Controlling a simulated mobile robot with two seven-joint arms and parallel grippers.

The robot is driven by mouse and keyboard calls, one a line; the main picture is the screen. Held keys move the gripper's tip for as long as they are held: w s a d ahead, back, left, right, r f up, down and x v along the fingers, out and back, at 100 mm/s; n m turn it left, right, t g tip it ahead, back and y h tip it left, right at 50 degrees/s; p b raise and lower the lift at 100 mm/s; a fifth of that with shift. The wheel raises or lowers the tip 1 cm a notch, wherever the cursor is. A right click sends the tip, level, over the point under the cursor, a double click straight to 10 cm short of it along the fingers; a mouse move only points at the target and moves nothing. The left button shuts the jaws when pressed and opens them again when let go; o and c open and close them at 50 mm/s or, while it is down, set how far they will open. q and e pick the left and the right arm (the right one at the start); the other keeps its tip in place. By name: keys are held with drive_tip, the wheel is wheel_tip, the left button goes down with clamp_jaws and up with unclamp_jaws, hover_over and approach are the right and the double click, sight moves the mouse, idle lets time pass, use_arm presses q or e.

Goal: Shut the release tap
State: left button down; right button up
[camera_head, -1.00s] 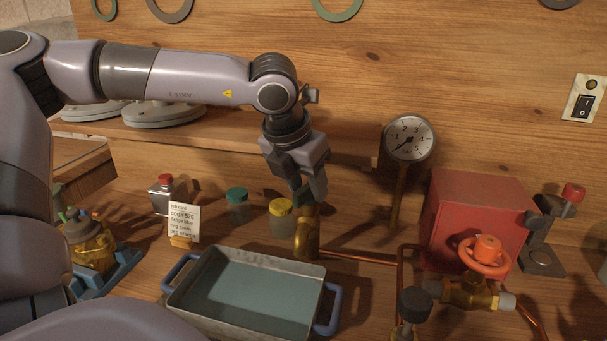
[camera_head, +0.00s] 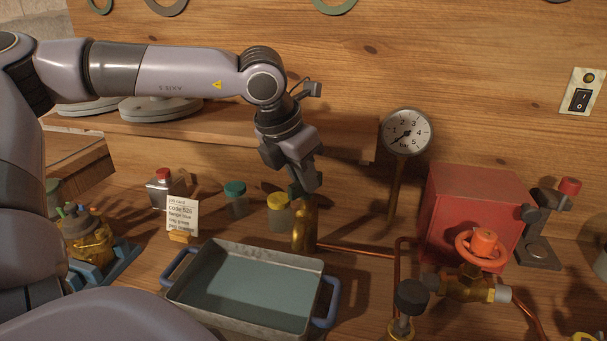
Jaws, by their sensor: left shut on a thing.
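A brass tap (camera_head: 304,231) stands upright at the end of a copper pipe, just behind the tray's back right corner. My left gripper (camera_head: 304,186) points down at its top from above. Its fingers are shut on the tap's handle, which they mostly hide; a small dark part shows beside them. I cannot tell the handle's exact angle. My right gripper is not in view.
A metal tray (camera_head: 180,296) with blue handles and grey-blue liquid lies in front. A yellow-lidded jar (camera_head: 278,212) is close left of the tap. An orange handwheel valve (camera_head: 482,247), a black-knobbed valve (camera_head: 411,298) and a red box (camera_head: 478,205) stand right. A gauge (camera_head: 406,132) is behind.

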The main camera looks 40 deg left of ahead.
use_arm(q)
drive_tip(key=shift+a+m+h+p, duration=0.1)
drive_tip(key=shift+m+h+p, duration=0.35)
drive_tip(key=shift+m, duration=0.75)
drive_tip(key=shift+m+h, duration=0.25)
drive_tip(key=shift+m, duration=0.15)
drive_tip(key=shift+a+f+m+g+p, duration=0.1)
drive_tip(key=shift+m+g+p, duration=0.3)
drive_tip(key=shift+m, duration=0.3)
